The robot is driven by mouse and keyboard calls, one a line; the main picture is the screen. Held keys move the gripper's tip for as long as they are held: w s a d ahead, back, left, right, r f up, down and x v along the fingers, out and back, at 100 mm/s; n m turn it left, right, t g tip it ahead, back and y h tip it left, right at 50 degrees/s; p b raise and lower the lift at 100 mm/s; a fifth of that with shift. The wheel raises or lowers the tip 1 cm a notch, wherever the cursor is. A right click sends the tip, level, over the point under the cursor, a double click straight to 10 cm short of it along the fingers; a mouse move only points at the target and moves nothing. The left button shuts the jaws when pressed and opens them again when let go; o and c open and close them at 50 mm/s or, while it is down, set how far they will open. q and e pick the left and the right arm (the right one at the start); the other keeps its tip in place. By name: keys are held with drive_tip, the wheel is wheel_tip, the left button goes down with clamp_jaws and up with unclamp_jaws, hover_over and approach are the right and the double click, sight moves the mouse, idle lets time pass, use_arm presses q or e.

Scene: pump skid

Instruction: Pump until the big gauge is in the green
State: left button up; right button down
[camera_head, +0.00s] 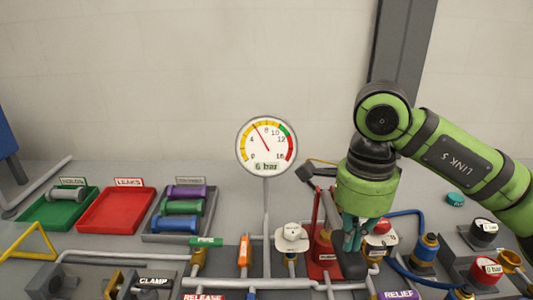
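The big round gauge (267,146) stands on a grey post at the middle. Its needle points up and left, in the yellow part of the scale, and its display reads 6 bar. The green band is at the upper right of the dial, before a red band. A red upright stand (322,240), which looks like the pump, is below and right of the gauge. My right gripper (352,240) points down just right of this stand; whether its fingers hold anything is hidden. My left gripper is out of view.
Grey pipes with a green (206,242) and an orange valve handle (244,250) run in front. A green tray (60,208), a red tray (116,211) and a tray of coloured cylinders (180,210) sit at the left. Small gauges and a blue hose (405,213) crowd the right.

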sight(348, 256)
drive_tip(key=shift+f+b, duration=1.85)
drive_tip(key=shift+f, duration=0.7)
drive_tip(key=shift+r, duration=0.1)
wheel_tip(348, 256, up, 10)
drive_tip(key=p, duration=0.7)
drive_tip(key=shift+f+p, duration=0.2)
drive_tip(key=shift+p, duration=0.1)
drive_tip(key=shift+f, duration=0.15)
